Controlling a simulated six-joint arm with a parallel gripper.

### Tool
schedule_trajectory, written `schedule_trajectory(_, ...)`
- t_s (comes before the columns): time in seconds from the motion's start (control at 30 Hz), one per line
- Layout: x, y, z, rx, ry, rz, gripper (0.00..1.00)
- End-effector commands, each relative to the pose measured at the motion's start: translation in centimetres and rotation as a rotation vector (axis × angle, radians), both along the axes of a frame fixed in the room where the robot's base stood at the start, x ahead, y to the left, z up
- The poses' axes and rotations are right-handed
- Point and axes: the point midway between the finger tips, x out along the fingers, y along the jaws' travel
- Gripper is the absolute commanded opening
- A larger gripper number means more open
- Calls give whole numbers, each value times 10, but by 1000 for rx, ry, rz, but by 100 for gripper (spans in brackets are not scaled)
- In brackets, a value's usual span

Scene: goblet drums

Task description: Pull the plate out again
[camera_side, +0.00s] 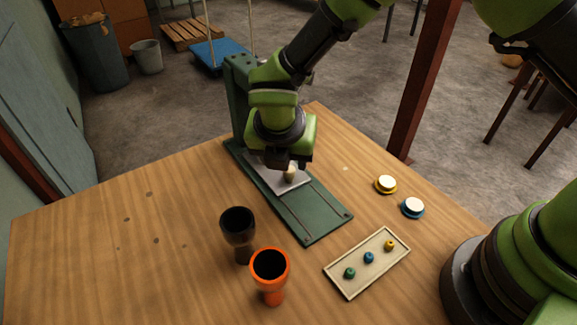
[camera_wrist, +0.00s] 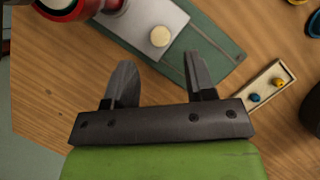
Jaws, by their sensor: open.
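The light grey plate (camera_side: 281,185) lies on the green base (camera_side: 322,217) of an upright stand, between its rails. A pale round knob (camera_side: 290,174) stands on the plate near its front end. In the wrist view the plate (camera_wrist: 146,20) shows with the knob (camera_wrist: 160,37) on top. My gripper (camera_side: 287,165) is above the plate, close to the knob. In the wrist view its fingers (camera_wrist: 160,72) are spread and empty, with the knob beyond the tips, roughly in line with the gap. My wrist hides the plate's rear part in the side view.
A dark goblet drum (camera_side: 238,228) and an orange one (camera_side: 270,268) stand front left. A tray (camera_side: 345,284) with green, blue and yellow pieces lies front right. Yellow (camera_side: 386,185) and blue (camera_side: 413,208) rimmed white discs lie right. The base's front end is clear.

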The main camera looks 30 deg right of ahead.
Motion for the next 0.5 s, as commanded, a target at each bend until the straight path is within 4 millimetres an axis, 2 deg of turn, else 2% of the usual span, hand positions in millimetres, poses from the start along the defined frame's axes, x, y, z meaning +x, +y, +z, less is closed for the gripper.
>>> schedule_trajectory(0.03,2,-4,-11,-2,5,-3,50)
schedule_trajectory(0.2,10,-11,-36,0,3,-4,50)
schedule_trajectory(0.33,14,-14,-48,0,1,-4,50)
schedule_trajectory(0.5,15,-16,-52,2,0,-4,50)
